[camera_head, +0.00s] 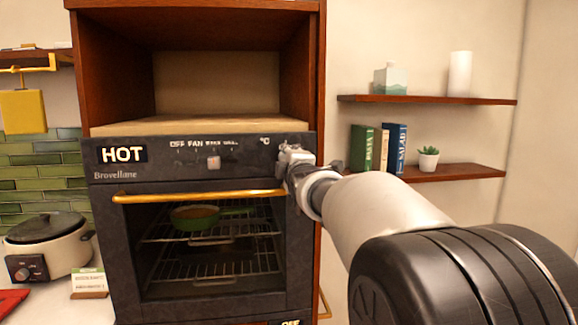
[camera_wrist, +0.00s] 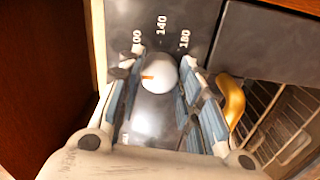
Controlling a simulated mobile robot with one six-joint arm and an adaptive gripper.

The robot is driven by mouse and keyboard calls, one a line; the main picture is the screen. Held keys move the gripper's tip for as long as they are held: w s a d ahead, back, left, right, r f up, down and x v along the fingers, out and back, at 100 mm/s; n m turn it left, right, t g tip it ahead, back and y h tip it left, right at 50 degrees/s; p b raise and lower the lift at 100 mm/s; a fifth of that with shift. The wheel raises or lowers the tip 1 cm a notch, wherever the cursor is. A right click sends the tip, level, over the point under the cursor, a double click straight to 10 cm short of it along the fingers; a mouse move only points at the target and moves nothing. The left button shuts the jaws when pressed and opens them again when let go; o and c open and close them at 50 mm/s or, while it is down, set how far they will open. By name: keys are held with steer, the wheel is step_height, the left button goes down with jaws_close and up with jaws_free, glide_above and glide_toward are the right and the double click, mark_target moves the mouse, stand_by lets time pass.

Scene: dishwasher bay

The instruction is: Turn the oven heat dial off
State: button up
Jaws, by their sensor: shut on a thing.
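The oven (camera_head: 122,225) has a dark front with a "HOT" sign at its upper left. Its heat dial (camera_wrist: 158,72) is a round white knob with an orange pointer mark toward the left of the wrist view. The numbers 100, 140 and 180 are printed around it. My gripper (camera_wrist: 161,66) has one finger on each side of the dial and is shut on it. In the head view my gripper (camera_head: 298,168) is at the right end of the oven's control panel, below the "°C" mark, and mostly hides the dial.
A second knob (camera_head: 213,162) sits mid-panel under the fan markings. A gold door handle (camera_head: 200,197) runs just below the panel, close to my gripper. A green pan (camera_head: 195,217) is on the rack inside. Wall shelves (camera_head: 450,173) are at right. A cooker (camera_head: 47,245) stands at left.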

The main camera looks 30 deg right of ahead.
stand_by(0.4)
steer(key=o, duration=1.1)
steer(key=v, duration=1.2)
